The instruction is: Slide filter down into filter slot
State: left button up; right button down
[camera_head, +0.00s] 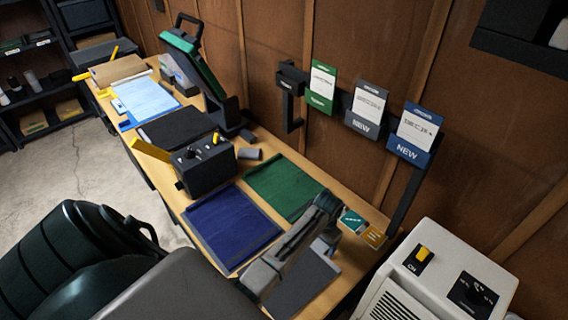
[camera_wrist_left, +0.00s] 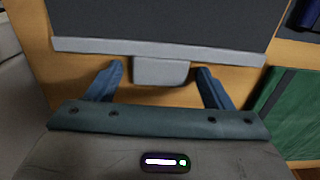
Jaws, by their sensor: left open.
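A dark grey flat panel, which looks like the filter (camera_head: 303,284), lies on the bench near its front right end. In the left wrist view the filter (camera_wrist_left: 165,18) has a light grey edge strip with a short light grey tab (camera_wrist_left: 161,71). My left gripper (camera_head: 326,240) is at the panel's wall-side end. In the wrist view its two blue fingers (camera_wrist_left: 159,80) are open, one on either side of the tab, with gaps between. My arm hides part of the panel. I cannot make out the filter slot. My right gripper is not in view.
A white appliance (camera_head: 440,262) with a yellow switch and dark dial stands at the right. A blue mat (camera_head: 233,226) and green mat (camera_head: 284,187) lie left of the panel. A black box (camera_head: 204,168) sits beyond them. Card packs (camera_head: 368,105) hang on the wall rail.

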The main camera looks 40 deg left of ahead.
pick_arm(q)
jog(key=c, duration=0.9)
jog(key=shift+r+p, duration=0.75)
jog(key=shift+r, duration=1.75)
